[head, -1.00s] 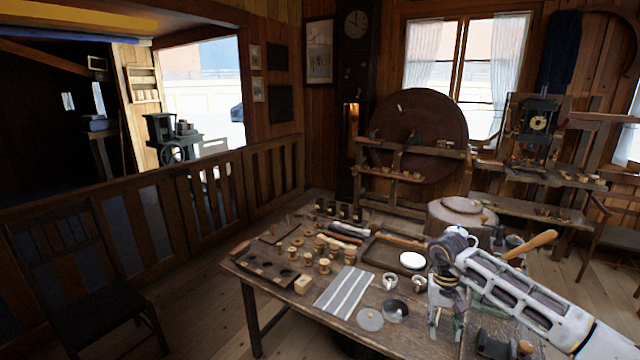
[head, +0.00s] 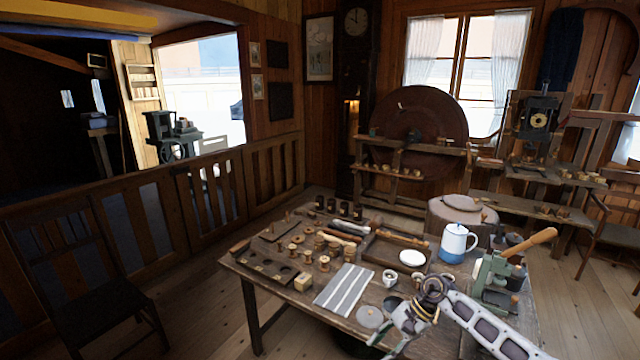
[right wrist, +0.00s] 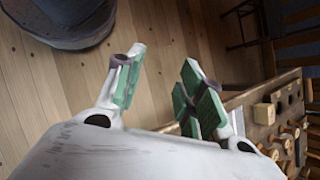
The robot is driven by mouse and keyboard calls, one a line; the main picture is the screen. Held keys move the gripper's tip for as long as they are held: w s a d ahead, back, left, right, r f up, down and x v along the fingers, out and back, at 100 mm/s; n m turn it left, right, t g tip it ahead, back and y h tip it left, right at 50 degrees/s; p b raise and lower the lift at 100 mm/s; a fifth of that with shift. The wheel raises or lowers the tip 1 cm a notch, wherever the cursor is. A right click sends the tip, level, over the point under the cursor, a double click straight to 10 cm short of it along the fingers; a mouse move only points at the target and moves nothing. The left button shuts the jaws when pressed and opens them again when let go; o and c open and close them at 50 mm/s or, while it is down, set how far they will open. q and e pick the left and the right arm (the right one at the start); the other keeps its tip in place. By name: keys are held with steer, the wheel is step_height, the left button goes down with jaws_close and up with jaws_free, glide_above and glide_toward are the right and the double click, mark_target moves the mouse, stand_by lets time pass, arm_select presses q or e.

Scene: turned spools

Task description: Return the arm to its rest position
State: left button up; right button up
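My right gripper (right wrist: 165,78) is open, with wide empty space between its green-padded fingers. In the right wrist view the plank floor shows beyond the fingers, and the table edge with spools is at the right. In the head view my right arm comes in from the lower right, and the gripper (head: 385,345) hangs at the table's front edge, partly cut by the frame. Several turned wooden spools (head: 325,263) stand on the left half of the workbench (head: 325,316), apart from the gripper. My left gripper is out of view.
Near my right arm are a grey disc (head: 370,318), a small cup (head: 390,278), a white-and-blue jug (head: 454,245) and a green hand-cranked device (head: 492,275). Open floor lies left of the table.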

steer(key=w+a+f+m+t+y, duration=0.2)
steer(key=f+m+t+y, duration=0.15)
steer(key=f+m, duration=0.45)
steer(key=w+a+f+m+t+y, duration=0.25)
steer(key=m+t, duration=0.25)
steer(key=m, duration=0.7)
steer(key=s+d+f+m+t+h, duration=0.2)
steer(key=s+d+f+m+h, duration=0.25)
steer(key=f+m, duration=0.6)
steer(key=s+d+f+m+t+h, duration=0.2)
steer(key=s+d+f+m+h, duration=0.25)
steer(key=f+m, duration=0.55)
steer(key=s+d+f+m+g+h, duration=0.25)
steer(key=s+f+m, duration=0.25)
steer(key=s+f, duration=0.4)
steer(key=s+d+f+m+g+h, duration=0.1)
steer(key=s+d+f+m, duration=0.2)
steer(key=s+f+m, duration=0.55)
steer(key=s+f+m+g, duration=0.2)
steer(key=s+g, duration=0.1)
steer(key=s, duration=1.1)
steer(key=s+a+f+m+g+h, duration=0.1)
steer(key=s+f+m+g, duration=0.1)
steer(key=s, duration=1.2)
steer(key=shift+s+a+f+g, duration=0.15)
steer(key=shift+s+f+g, duration=0.1)
steer(key=shift+f+g, duration=0.4)
